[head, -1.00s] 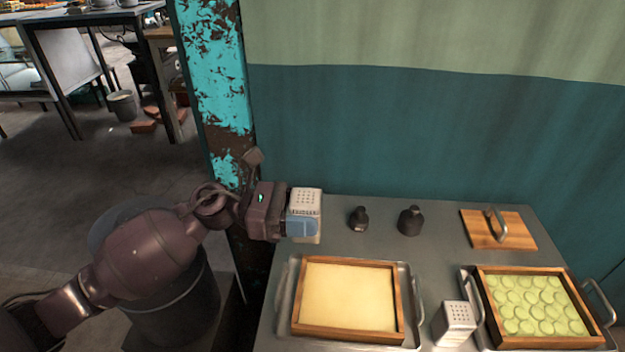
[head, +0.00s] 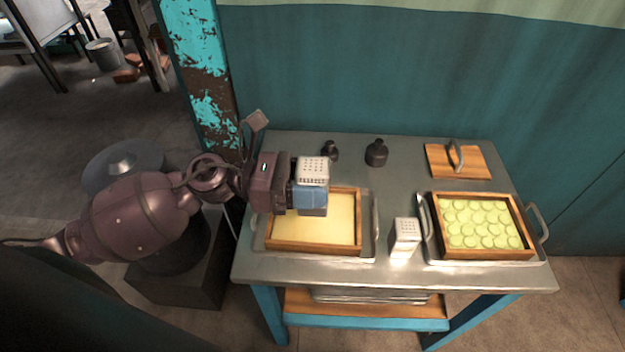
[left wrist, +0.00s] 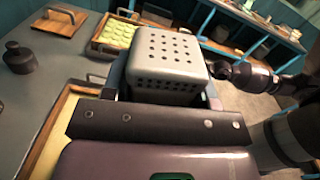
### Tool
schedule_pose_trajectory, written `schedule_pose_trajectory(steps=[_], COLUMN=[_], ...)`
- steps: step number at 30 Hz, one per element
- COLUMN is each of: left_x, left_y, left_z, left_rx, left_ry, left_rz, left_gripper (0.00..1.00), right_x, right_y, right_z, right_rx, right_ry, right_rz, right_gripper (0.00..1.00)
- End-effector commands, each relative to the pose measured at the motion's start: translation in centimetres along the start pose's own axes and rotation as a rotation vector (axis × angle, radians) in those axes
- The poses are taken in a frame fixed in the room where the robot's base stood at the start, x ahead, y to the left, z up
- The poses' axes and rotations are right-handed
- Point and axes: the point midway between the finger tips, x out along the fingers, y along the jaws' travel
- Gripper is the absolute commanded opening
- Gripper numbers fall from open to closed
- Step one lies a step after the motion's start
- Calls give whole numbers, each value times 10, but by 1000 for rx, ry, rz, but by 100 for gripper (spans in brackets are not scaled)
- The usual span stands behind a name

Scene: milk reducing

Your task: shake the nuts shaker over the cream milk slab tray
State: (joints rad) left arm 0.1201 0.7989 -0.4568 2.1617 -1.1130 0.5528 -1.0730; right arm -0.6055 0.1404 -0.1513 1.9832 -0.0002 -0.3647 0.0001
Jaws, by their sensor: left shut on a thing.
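My left gripper (head: 310,196) is shut on a metal shaker (head: 312,170) with a perforated top. It holds the shaker roughly upright, and in the head view the shaker overlaps the back right part of the wood-framed cream milk slab tray (head: 315,249). The slab's pale yellow surface looks smooth and bare where it shows. In the left wrist view the shaker (left wrist: 172,58) fills the middle, holes upward, with the tray's wooden edge (left wrist: 50,140) at lower left. What looks like my right gripper (left wrist: 228,72) shows at the right there, its jaws unclear.
A second perforated shaker (head: 405,236) stands between the trays. A tray of green-topped slab (head: 530,254) is at the right. Two dark weights, one small (head: 331,151) and one larger (head: 376,153), and a wooden board with handle (head: 470,165) are at the table's back.

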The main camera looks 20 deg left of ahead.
Motion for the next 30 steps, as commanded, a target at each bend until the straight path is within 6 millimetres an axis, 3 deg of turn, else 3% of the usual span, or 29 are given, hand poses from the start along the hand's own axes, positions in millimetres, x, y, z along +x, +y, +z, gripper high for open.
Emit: schedule_pose_trajectory(steps=[6, 15, 30], left_x=[0, 0, 1], left_y=[19, 46, 57], left_z=[-7, -29, -88], left_rx=[-360, -889, -1398], left_ry=[-1, 0, 0], left_rz=[1, 0, 0], left_gripper=[26, 26, 26], right_x=[-8, -20, -22], right_y=[2, 4, 6], right_z=[-36, -62, -43], right_rx=[-1, -2, -2], right_ry=[43, 63, 28], right_rz=[0, 2, 6], right_gripper=[40, 40, 40])
